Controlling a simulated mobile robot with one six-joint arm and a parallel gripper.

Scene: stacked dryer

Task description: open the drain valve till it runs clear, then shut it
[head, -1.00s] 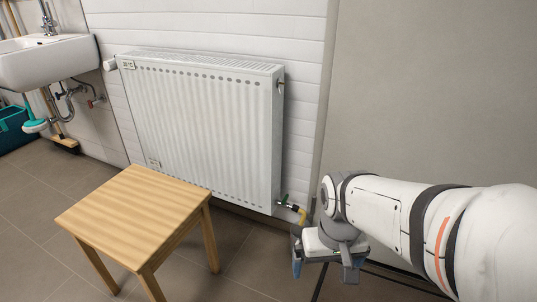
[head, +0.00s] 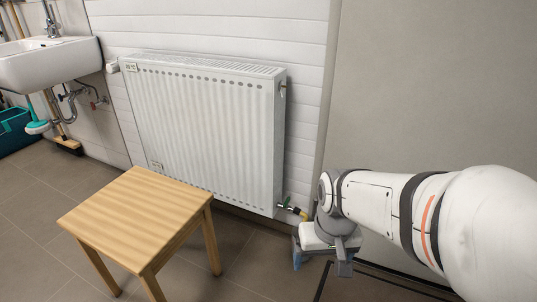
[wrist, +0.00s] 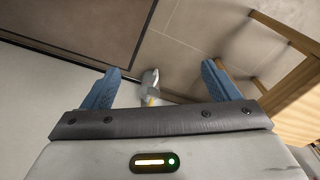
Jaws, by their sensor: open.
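The drain valve (head: 288,207) is at the lower right corner of the white radiator (head: 205,130). My gripper (head: 321,265) is open and empty, pointing down, in front of and a little right of the valve. In the wrist view my gripper's two blue fingers (wrist: 163,82) are spread apart. Between and beyond them is a small whitish-grey piece (wrist: 150,78) with a bit of yellow; I cannot tell exactly what it is.
A wooden stool (head: 140,215) stands in front of the radiator, left of my gripper; its edge also shows in the wrist view (wrist: 295,95). A grey wall panel (head: 430,80) is on the right. A sink (head: 50,60) hangs at far left. Tiled floor between stool and gripper is clear.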

